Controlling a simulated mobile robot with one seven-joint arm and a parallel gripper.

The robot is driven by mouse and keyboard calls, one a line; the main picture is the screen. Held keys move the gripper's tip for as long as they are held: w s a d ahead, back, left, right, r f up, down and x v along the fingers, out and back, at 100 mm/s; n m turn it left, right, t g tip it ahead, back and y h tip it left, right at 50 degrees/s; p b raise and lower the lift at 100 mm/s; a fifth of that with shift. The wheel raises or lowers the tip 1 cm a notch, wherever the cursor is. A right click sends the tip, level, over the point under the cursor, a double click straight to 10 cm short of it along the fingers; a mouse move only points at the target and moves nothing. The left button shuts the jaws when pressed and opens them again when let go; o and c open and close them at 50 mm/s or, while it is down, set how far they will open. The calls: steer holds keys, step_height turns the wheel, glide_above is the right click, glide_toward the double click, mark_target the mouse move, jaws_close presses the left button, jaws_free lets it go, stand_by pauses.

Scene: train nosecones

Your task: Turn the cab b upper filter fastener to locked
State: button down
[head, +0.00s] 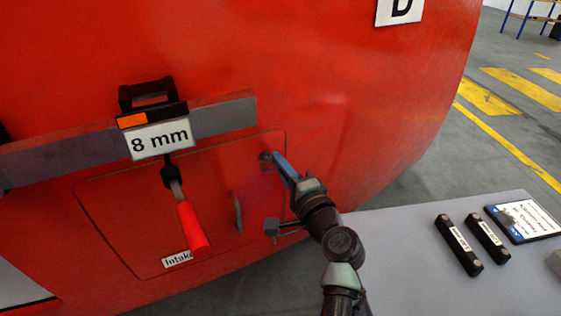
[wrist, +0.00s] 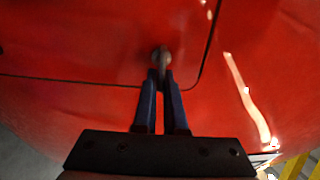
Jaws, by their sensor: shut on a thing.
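A small grey fastener (head: 264,156) sits at the upper right corner of the red intake panel (head: 110,215). In the wrist view the fastener (wrist: 161,54) shows as a small dark knob near the panel's corner seam. My gripper (head: 273,160) reaches it from the lower right, and its blue fingers are shut on it. In the wrist view the fingertips (wrist: 160,76) close on the fastener's near end. The fingers partly hide the fastener, and its turn angle is hard to tell.
A second fastener (head: 270,228) sits lower on the panel's right edge, close to my arm. A grey handle (head: 238,212) is left of it. A red-handled tool (head: 190,225) hangs under the "8 mm" sign (head: 160,138). A grey table (head: 400,260) bears two black bars (head: 458,245).

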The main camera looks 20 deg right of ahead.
stand_by(0.4)
steer(key=c, duration=1)
jaws_free()
steer(key=s, duration=1.3)
steer(key=shift+d, duration=0.2)
steer(key=shift+f, duration=0.1)
